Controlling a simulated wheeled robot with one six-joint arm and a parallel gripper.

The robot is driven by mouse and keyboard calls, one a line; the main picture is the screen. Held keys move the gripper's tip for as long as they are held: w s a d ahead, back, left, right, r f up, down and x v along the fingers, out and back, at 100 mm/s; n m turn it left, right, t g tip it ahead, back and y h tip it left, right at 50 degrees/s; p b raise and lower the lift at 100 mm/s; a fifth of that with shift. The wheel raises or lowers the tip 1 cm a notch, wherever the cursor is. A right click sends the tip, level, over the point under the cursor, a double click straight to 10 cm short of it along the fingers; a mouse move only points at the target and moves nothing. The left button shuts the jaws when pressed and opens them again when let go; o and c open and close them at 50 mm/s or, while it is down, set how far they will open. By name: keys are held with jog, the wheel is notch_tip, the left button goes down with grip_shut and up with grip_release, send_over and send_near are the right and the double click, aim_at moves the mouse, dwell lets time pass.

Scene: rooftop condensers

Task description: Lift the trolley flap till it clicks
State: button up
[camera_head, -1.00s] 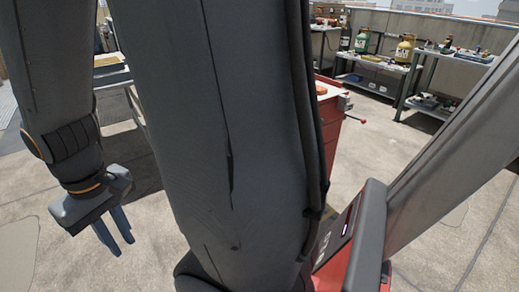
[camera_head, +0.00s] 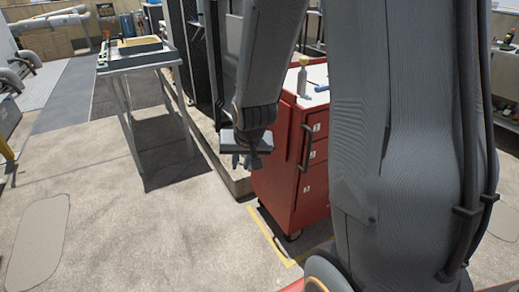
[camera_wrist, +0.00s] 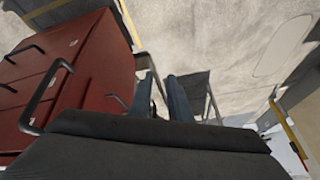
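The red trolley (camera_head: 282,172) stands just right of my gripper in the head view, partly hidden by my arm. It has numbered drawers and a dark upright bar handle. In the wrist view, the trolley (camera_wrist: 85,85) fills the left side, with black handles on its red faces. I cannot make out the flap for certain in either view. My gripper (camera_head: 247,160) hangs in front of the trolley's left side in the head view. Its two blue-grey fingers (camera_wrist: 161,98) are apart, with nothing seen between them. It does not appear to touch the trolley.
A spray bottle (camera_head: 303,78) stands on the trolley's pale top. A grey table (camera_head: 140,62) with a tray stands at the back left. Dark condenser units (camera_head: 190,50) stand behind my gripper. Yellow floor tape (camera_head: 268,236) lies by the trolley. The floor at left is clear.

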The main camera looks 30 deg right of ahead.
jog(key=w+d+f+m+t+h+b, duration=0.3)
jog(key=w+d+f+m+t+b, duration=0.35)
jog(key=w+d+f+b, duration=0.35)
jog(key=w+d+f+m+t+h+b, duration=0.3)
jog(key=w+d+f+m+t+b, duration=0.3)
jog(key=w+t+b, duration=0.45)
jog(key=shift+w+d+r+n+g, duration=0.3)
jog(key=shift+w+d+g, duration=0.25)
jog(key=shift+w, duration=0.7)
jog(key=shift+w+d+r+n+g, duration=0.2)
jog(key=shift+w+d+g, duration=0.35)
jog(key=shift+w, duration=0.75)
jog(key=shift+w+d+r+n+g, duration=0.2)
jog(key=shift+w+d+n+g, duration=0.3)
jog(key=shift+w, duration=0.75)
jog(key=shift+d, duration=0.1)
grip_shut()
